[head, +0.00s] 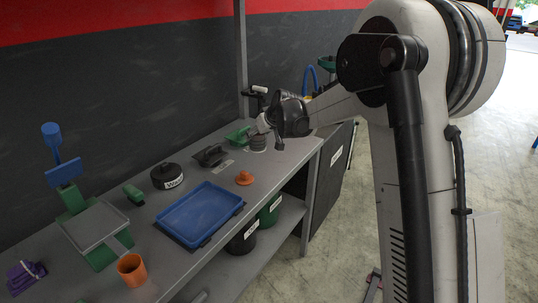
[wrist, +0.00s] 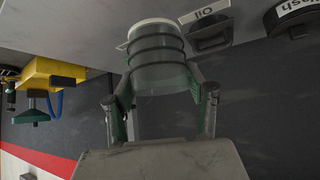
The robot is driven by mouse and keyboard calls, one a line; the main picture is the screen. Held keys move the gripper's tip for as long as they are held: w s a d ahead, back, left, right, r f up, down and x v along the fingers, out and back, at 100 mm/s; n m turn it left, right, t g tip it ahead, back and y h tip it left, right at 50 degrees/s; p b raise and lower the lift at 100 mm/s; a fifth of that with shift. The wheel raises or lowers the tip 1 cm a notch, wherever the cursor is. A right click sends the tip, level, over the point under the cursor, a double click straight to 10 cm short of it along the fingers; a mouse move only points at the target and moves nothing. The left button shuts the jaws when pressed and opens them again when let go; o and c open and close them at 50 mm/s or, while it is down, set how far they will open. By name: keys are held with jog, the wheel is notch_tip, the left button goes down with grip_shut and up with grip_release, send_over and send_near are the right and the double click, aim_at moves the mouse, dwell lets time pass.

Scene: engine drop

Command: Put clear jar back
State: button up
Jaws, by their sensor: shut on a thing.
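The clear jar (wrist: 158,50) is see-through with dark ribs and a pale rim in the wrist view. My gripper (wrist: 160,86) is shut on it, with one finger on each side. In the head view the jar (head: 258,143) is upright at the far right end of the bench, under my gripper (head: 262,128). Its lower end is at or just above the bench top; I cannot tell if it touches. Part of the jar is hidden by my gripper.
A dark wall stands behind.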

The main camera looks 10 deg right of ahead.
jog(key=shift+w+d+f+p, duration=0.15)
jog(key=shift+w+d+f, duration=0.85)
jog(key=shift+w+f, duration=0.6)
jog(key=shift+w+d+f+p, duration=0.2)
jog(key=shift+w+d+f, duration=0.95)
jog(key=shift+f, duration=0.7)
jog(key=shift+w+d+f+p, duration=0.15)
jog(key=shift+w+d+f, duration=0.7)
jog(key=shift+w+f, duration=0.8)
jog(key=shift+s+f, duration=0.1)
jog(key=shift+f, duration=0.15)
jog(key=o, duration=1.7)
jog(key=shift+r, duration=0.2)
